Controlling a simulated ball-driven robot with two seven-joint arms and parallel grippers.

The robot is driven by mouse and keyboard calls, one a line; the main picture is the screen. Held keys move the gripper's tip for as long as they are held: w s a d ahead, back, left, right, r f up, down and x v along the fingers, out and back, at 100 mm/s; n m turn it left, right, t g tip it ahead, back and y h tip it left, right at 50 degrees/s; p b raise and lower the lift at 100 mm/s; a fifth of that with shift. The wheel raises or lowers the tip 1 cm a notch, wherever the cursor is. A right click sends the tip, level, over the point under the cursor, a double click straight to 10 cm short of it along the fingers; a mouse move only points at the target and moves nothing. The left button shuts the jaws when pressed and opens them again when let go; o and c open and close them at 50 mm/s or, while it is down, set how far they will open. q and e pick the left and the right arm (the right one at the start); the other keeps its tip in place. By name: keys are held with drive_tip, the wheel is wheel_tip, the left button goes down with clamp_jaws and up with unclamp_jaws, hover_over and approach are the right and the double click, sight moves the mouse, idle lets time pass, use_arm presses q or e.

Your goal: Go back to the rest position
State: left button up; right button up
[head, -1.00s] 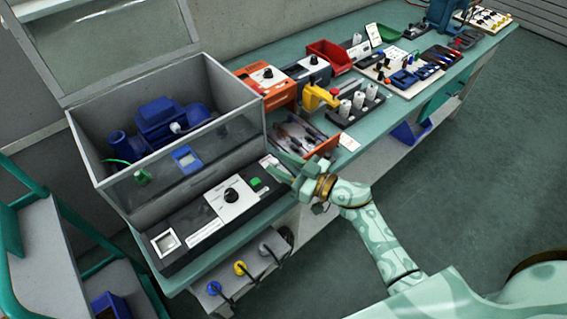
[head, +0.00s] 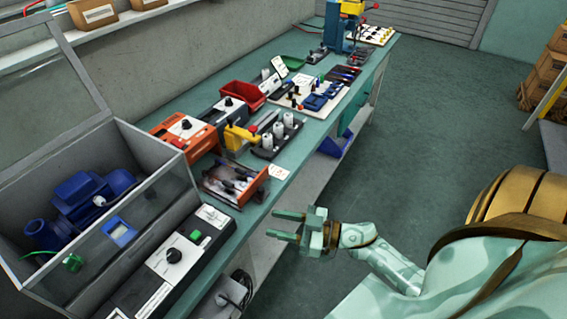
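My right gripper (head: 287,226) hangs over the floor just off the front edge of the long teal bench (head: 262,205). Its two fingers point left, are spread apart, and hold nothing. My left gripper does not show. A grey test box (head: 165,183) with clear walls and a raised lid stands at the left end of the bench, with a blue pump (head: 82,200) inside. In front of it is a black control panel with a dark knob (head: 174,256) and a green button (head: 196,237).
An orange tool tray (head: 235,184), an orange device (head: 186,135), a red bin (head: 243,95) and a white board (head: 312,98) line the bench. Shelves with boxes (head: 546,75) stand at the far right. The floor (head: 430,110) right of the bench is clear.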

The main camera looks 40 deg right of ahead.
drive_tip(key=shift+s+d, duration=0.2)
drive_tip(key=shift+s, duration=0.05)
idle(0.4)
